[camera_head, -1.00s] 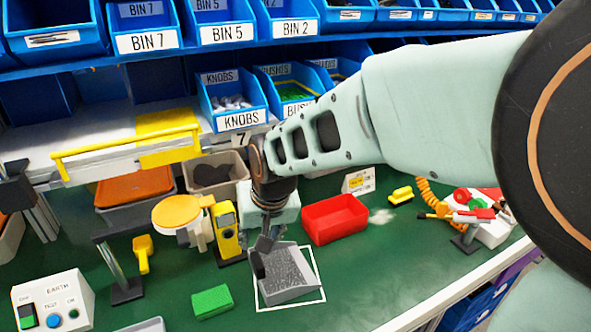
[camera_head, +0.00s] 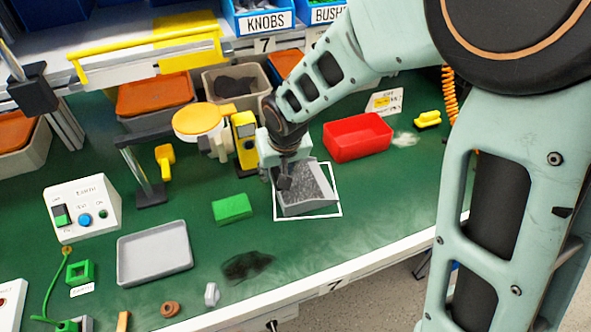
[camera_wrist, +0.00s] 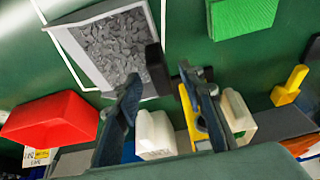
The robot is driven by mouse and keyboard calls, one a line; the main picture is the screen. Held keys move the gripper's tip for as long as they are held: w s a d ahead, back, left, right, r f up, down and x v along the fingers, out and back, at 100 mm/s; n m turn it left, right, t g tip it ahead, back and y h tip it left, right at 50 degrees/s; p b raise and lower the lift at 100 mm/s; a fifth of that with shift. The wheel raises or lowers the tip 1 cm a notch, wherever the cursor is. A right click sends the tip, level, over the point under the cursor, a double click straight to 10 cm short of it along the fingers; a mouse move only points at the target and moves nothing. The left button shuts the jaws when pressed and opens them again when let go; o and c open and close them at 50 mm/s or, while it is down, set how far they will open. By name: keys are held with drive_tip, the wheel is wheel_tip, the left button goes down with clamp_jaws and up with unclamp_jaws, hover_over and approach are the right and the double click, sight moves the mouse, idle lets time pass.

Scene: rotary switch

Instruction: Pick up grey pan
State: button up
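The grey pan (camera_head: 318,190) lies on the green bench inside a white outlined square, with grey speckled bits in it. It also shows in the wrist view (camera_wrist: 85,55), with a short black handle (camera_wrist: 156,68) at its right edge. My gripper (camera_head: 284,181) is low over the pan's left side in the head view. In the wrist view my gripper (camera_wrist: 160,88) has its two fingers apart, and the handle shows between the fingertips. I cannot tell whether the fingers touch it. My arm and gripper hide part of the pan's left side in the head view.
A red bin (camera_head: 357,141) stands right of the pan and a green block (camera_head: 231,208) lies left. A yellow device (camera_head: 245,140) stands behind left. A light grey tray (camera_head: 150,285) and a dark smudge (camera_head: 247,266) are nearer the front.

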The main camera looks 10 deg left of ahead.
drive_tip(key=shift+x, duration=1.2)
clamp_jaws()
drive_tip(key=shift+r, duration=0.15)
